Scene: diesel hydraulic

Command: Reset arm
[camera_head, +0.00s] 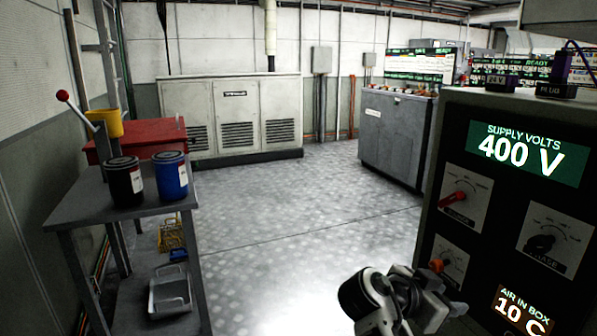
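My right gripper (447,294) shows at the bottom, right of centre, in front of the control panel (470,110). Its fingers are small and seen at a poor angle, so I cannot tell whether they are apart. No held object shows in it. An orange knob (437,265) on the panel's lower dial shows just above it; I cannot tell whether they touch. A red-handled switch (453,200) sits higher on the panel. My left gripper is not in view.
A grey side table (95,209) at left bears a black can (125,184) and a blue can (171,176); a tray (170,293) lies below. A red cabinet (140,136), a pale cabinet (232,116) and a grey cabinet (393,140) stand behind. The middle floor is clear.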

